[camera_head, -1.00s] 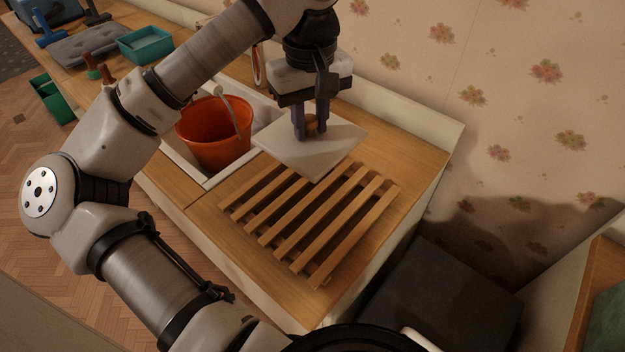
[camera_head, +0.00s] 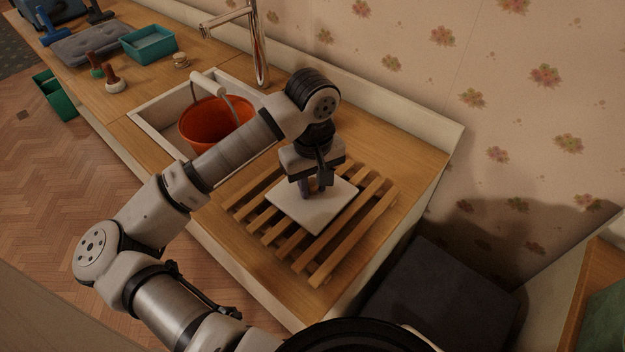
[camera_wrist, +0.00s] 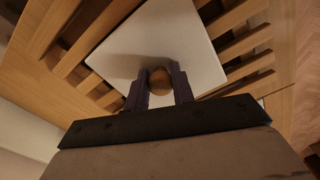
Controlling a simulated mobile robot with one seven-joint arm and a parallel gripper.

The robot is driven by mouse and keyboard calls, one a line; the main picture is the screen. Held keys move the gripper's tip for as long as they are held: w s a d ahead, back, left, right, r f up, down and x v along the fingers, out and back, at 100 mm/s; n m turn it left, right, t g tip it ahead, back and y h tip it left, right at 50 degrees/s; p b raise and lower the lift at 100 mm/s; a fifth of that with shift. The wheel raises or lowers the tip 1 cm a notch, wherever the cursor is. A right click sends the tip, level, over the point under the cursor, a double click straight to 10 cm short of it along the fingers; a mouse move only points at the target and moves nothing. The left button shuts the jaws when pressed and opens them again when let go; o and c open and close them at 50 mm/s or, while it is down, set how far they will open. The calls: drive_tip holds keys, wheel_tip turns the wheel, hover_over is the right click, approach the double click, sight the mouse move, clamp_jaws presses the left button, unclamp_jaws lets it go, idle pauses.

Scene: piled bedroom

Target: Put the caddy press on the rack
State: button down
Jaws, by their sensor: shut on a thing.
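The caddy press is a white square plate (camera_head: 318,208) with a round brown knob, which shows in the wrist view (camera_wrist: 159,80). In the head view it lies flat over the slats of the wooden rack (camera_head: 272,235), near its middle. Whether it rests on the slats or hangs just above them I cannot tell for sure. My gripper (camera_head: 316,192) points down over the plate. In the wrist view its two fingers (camera_wrist: 159,88) are shut on the knob. The rack stands on the wooden counter, and its slats show around the plate in both views.
An orange bucket (camera_head: 213,122) stands in the white sink (camera_head: 152,122) left of the rack, with a tall tap (camera_head: 258,50) behind. A teal tray (camera_head: 148,44) and brushes (camera_head: 113,78) lie farther left. The counter right of the rack (camera_head: 410,165) is clear up to its edge.

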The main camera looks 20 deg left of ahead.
sight(312, 182)
drive_tip(key=shift+f, duration=0.1)
drive_tip(key=c, duration=1.2)
unclamp_jaws()
wheel_tip(312, 182, up, 12)
drive_tip(key=shift+r+b, duration=0.15)
drive_tip(key=shift+b, duration=1)
